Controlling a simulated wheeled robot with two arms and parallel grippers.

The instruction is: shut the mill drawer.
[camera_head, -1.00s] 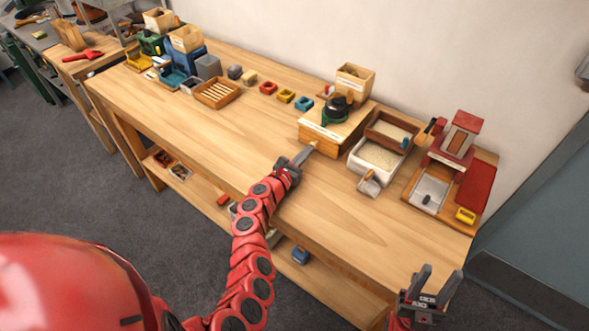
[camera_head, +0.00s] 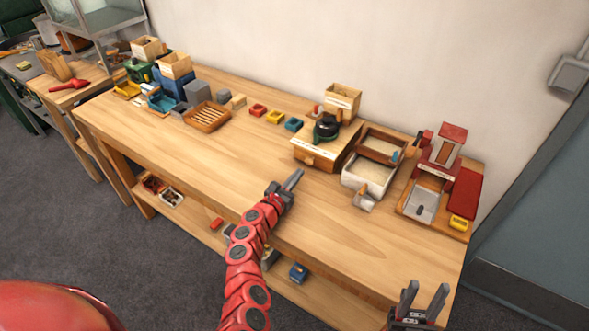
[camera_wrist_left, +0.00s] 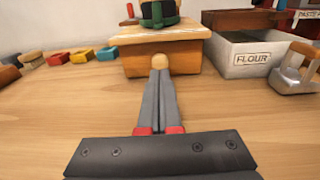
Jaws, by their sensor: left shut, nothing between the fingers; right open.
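The mill (camera_head: 336,148) is a wooden box with a dark green and black grinder on top, at the back right of the bench. Its drawer front (camera_head: 320,161) carries a small round wooden knob (camera_head: 308,161) and looks flush with the box. In the left wrist view the drawer front (camera_wrist_left: 190,60) and knob (camera_wrist_left: 160,61) are straight ahead, just past the fingertips. My left gripper (camera_head: 298,174) is shut and empty, in front of the knob with a small gap in the head view. My right gripper (camera_head: 428,290) is open and empty at the bench's front right.
A white flour bin (camera_head: 362,187) with a scoop (camera_head: 363,201) stands right of the mill. A red-roofed model (camera_head: 443,150) on a board is further right. Coloured small boxes and a slatted wooden tray (camera_head: 227,122) lie left. The bench middle is clear.

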